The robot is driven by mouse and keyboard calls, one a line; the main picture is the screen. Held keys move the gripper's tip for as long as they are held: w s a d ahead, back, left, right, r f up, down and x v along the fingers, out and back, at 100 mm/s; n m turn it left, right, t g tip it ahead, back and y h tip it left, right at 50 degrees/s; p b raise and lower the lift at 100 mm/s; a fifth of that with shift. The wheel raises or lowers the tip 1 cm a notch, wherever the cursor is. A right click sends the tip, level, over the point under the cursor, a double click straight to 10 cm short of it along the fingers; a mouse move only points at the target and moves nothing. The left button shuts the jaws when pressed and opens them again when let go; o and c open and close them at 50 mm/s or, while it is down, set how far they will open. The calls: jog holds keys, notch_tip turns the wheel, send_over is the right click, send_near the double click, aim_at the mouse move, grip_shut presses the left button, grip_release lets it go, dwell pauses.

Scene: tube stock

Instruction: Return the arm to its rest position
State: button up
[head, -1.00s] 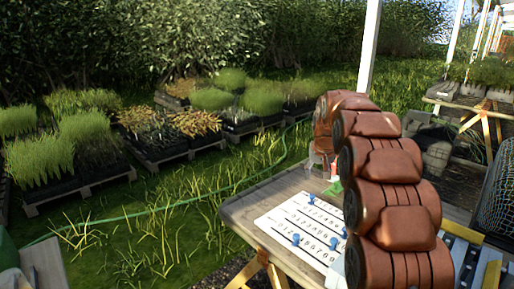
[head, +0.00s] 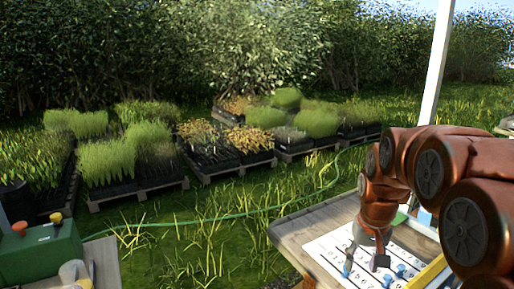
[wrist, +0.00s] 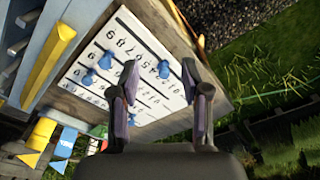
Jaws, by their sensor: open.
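My arm (head: 468,200) reaches in from the right in the head view, arched over the wooden table. My gripper (head: 366,262) hangs over the white numbered board (head: 325,247) on that table. In the wrist view my gripper (wrist: 160,95) has its two fingers spread apart with nothing between them. The numbered board (wrist: 125,45) lies behind the fingers there, with several blue pegs (wrist: 106,60) on it.
The wooden table (head: 290,232) has a yellow rail (head: 428,272) beside the board. Pallets of potted plants (head: 135,160) stand on the grass at left. A green box with knobs (head: 40,252) sits at lower left. A white post (head: 436,65) rises behind the table.

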jog(key=s+a+f+n+g, duration=0.1)
jog(key=s+a+f+g, duration=0.15)
jog(key=s, duration=1.25)
jog(key=s+a+f+n+g, duration=0.15)
jog(key=s+a+f, duration=0.25)
jog(key=s, duration=1)
notch_tip(320, 180, up, 17)
jog(key=t+p, duration=0.1)
jog(key=p, duration=1.4)
jog(key=shift+w+d+m+p, duration=0.15)
jog(key=shift+m+p, duration=0.2)
jog(key=shift+m, duration=0.1)
jog(key=shift+d, duration=0.1)
